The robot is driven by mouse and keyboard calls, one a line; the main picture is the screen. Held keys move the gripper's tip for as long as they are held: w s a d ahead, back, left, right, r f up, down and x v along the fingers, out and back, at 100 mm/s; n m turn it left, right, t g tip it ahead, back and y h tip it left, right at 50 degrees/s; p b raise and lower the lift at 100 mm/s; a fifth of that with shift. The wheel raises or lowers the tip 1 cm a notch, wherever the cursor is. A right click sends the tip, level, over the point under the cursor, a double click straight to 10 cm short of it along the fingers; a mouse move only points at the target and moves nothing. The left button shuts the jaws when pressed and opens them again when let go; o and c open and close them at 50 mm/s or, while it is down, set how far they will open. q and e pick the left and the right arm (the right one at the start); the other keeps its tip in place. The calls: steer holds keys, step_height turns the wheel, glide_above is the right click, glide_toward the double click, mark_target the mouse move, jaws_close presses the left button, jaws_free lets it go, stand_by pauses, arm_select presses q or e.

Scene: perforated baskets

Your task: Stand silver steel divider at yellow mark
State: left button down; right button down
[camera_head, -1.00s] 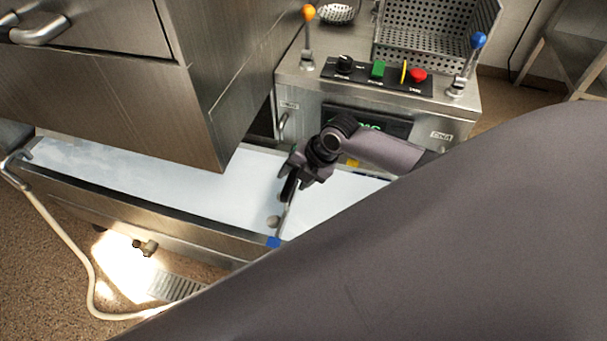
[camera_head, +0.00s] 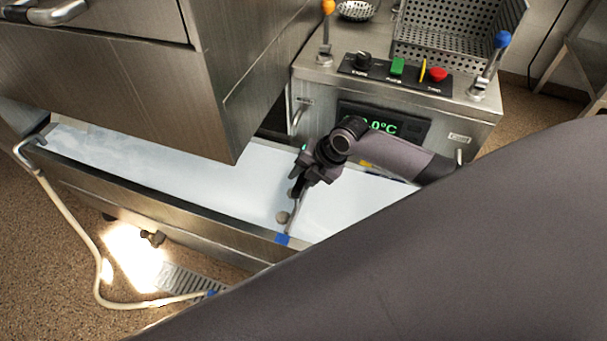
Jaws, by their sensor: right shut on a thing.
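The silver steel divider (camera_head: 293,216) shows as a thin, edge-on strip across the white basin surface, its near end by a blue mark (camera_head: 282,239) on the front rim. My right gripper (camera_head: 297,191) is shut on the divider's upper part; the fingers partly hide it. Whether its lower edge touches the basin floor I cannot tell. The yellow mark (camera_head: 366,164) shows at the basin's back edge, partly covered by my right forearm. My left gripper is not in view.
A steel control box (camera_head: 440,105) with a green display, coloured buttons and two levers stands behind the basin. A perforated basket (camera_head: 450,35) sits on it. A large steel cabinet (camera_head: 130,90) overhangs the basin at left. My own arm covers the lower right.

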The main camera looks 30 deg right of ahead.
steer(key=shift+r, duration=0.1)
steer(key=shift+s+d+r+p, duration=0.15)
steer(key=shift+s+d+p, duration=0.5)
steer(key=shift+s+d, duration=0.2)
steer(key=shift+s+d+r+p, duration=0.1)
steer(key=shift+s+d+p, duration=0.6)
steer(key=shift+s, duration=0.25)
steer(key=shift+s+d, duration=0.15)
steer(key=shift+d, duration=0.1)
steer(key=shift+r+p, duration=0.6)
steer(key=shift+r, duration=0.15)
steer(key=shift+r+p, duration=0.3)
steer(key=shift+r, duration=0.25)
stand_by(0.3)
